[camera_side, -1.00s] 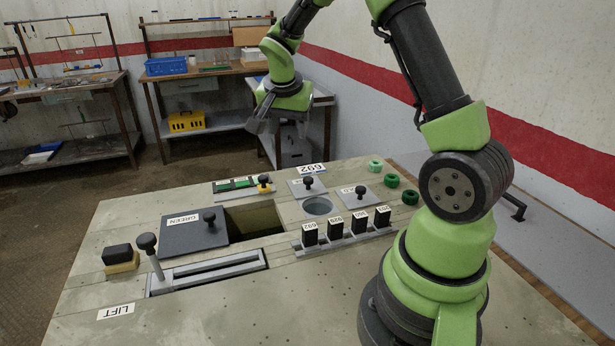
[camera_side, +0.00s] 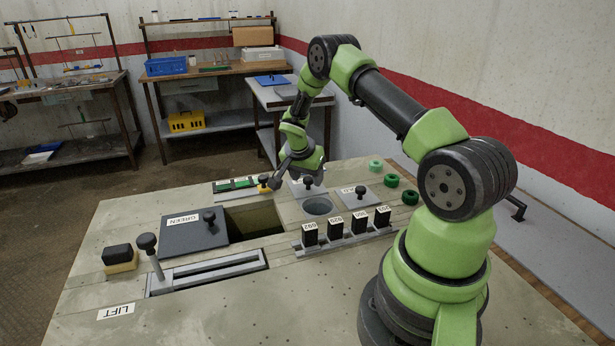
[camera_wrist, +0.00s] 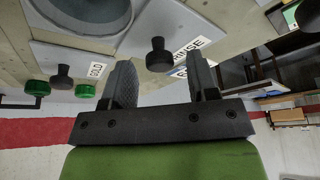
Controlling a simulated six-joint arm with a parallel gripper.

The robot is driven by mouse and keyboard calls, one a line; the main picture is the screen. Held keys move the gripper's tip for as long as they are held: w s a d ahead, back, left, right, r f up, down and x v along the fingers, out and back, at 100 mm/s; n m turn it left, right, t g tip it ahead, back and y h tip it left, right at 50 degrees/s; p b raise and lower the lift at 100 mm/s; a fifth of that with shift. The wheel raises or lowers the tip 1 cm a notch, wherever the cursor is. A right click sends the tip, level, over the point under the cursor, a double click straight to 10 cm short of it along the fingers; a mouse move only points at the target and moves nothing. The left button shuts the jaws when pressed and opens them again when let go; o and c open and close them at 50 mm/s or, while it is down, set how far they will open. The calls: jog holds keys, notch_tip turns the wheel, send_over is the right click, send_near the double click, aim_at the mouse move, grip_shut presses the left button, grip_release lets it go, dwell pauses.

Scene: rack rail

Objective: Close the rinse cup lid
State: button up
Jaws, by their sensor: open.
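The rinse lid (camera_side: 300,192) is a flat grey plate with a black knob. It lies behind the round cup opening (camera_side: 317,206), which is uncovered. In the wrist view the lid's RINSE label (camera_wrist: 191,47) shows beside its knob (camera_wrist: 158,56), and the cup opening (camera_wrist: 85,12) is at the upper left. My gripper (camera_side: 297,182) is open at the rinse lid. In the wrist view its two fingers (camera_wrist: 161,68) stand apart, with the knob showing between their tips and not gripped. I cannot tell how far down the fingers reach around the knob.
The gold lid (camera_wrist: 97,70) with its knob lies beside the rinse lid. Green round knobs (camera_side: 392,180) stand to the right. Several black labelled blocks (camera_side: 335,228) stand in front of the cup. A dark GREEN lid (camera_side: 185,238) and open pit (camera_side: 253,220) are left.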

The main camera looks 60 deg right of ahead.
jog(key=shift+d+f, duration=0.15)
jog(key=shift+f, duration=0.15)
grip_shut()
jog(key=shift+s+a, duration=1.55)
jog(key=shift+s, duration=0.05)
grip_release()
